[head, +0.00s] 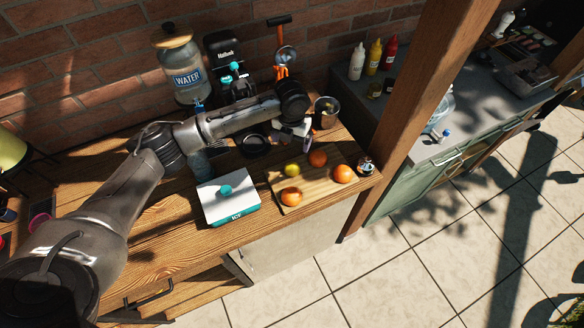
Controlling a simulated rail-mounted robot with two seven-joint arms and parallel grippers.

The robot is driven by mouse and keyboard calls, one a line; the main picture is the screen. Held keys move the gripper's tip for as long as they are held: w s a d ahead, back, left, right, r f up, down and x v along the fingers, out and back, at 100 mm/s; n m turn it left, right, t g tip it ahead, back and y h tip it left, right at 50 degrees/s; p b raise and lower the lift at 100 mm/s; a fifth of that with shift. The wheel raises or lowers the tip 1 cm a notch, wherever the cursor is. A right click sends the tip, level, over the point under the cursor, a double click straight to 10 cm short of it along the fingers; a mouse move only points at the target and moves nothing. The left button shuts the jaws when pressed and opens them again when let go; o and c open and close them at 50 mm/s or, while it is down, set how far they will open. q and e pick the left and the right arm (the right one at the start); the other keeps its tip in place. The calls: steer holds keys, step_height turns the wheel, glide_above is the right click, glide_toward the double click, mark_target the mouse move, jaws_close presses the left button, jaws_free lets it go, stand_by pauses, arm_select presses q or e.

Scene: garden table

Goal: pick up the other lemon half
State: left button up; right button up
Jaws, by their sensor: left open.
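A cutting board (312,184) lies near the right end of the wooden table with several round fruits on it. One small yellow-green fruit (292,170) sits at the board's left side; I cannot tell whether it is a whole fruit or a lemon half. No clear lemon half with a cut face shows. My left gripper (296,136) is open, over the table just behind the board and apart from the yellow-green fruit. Its fingertips are small and partly hidden by my arm. My right gripper does not show.
Oranges (342,174) share the board. A white and teal ice box (228,200) stands left of it. A metal cup (326,112) and a small jar (365,165) are close by. A water dispenser (184,70) and a coffee machine (226,54) stand at the brick wall.

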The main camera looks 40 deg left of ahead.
mark_target(292, 165)
arm_select(q)
steer(key=shift+m, duration=0.4)
step_height(292, 165, down, 14)
steer(key=shift+s+d+r, duration=0.1)
stand_by(0.4)
steer(key=shift+c, duration=0.4)
steer(key=c, duration=0.9)
